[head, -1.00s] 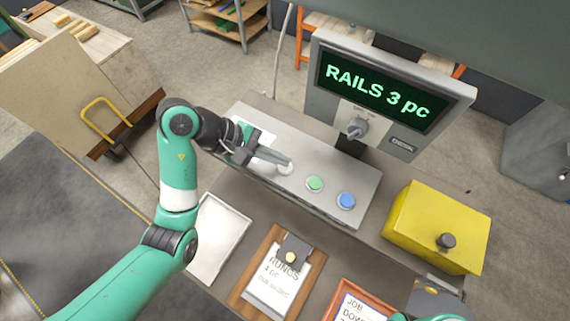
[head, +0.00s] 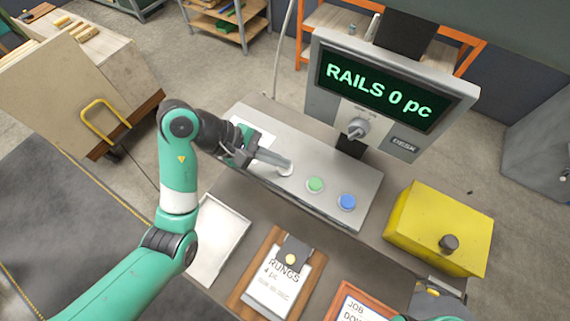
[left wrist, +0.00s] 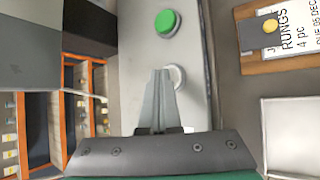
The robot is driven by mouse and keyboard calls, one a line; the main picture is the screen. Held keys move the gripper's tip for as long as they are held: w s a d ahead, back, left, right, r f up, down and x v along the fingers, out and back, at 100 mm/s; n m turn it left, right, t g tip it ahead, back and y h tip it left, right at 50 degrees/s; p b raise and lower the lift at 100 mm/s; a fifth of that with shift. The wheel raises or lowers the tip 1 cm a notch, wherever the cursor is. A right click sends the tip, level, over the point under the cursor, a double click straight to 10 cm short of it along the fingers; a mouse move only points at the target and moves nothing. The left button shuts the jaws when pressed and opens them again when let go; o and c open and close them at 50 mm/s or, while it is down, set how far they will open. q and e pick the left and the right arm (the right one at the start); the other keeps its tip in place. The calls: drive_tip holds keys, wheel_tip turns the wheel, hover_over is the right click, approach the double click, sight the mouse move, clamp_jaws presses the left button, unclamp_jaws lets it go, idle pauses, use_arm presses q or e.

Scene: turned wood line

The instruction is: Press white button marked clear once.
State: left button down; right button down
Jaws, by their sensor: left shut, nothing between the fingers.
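The white button (head: 286,170) sits on the grey sloped console (head: 330,204), left of the green button (head: 315,185) and the blue button (head: 347,202). My left gripper (head: 287,164) is shut and empty, its fingertips at the white button and partly covering it. In the left wrist view the fingertips (left wrist: 162,72) overlap the near side of the white button (left wrist: 178,77); I cannot tell whether they touch it. The marking "clear" cannot be read. The display (head: 382,92) reads "RAILS 0 pc". My right gripper's jaws do not show; only a part of that arm is at the bottom edge.
A yellow box with a dark knob (head: 437,229) stands right of the console. A clipboard marked RUNGS (head: 272,280), a white tray (head: 219,238) and a framed job card (head: 357,308) lie in front. A grey knob (head: 357,128) sits below the display.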

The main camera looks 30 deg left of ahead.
use_arm(q)
drive_tip(key=shift+r+p, duration=0.65)
drive_tip(key=shift+r, duration=0.15)
wheel_tip(320, 180, up, 5)
drive_tip(key=p, duration=0.3)
drive_tip(key=shift+p, duration=0.4)
idle(0.4)
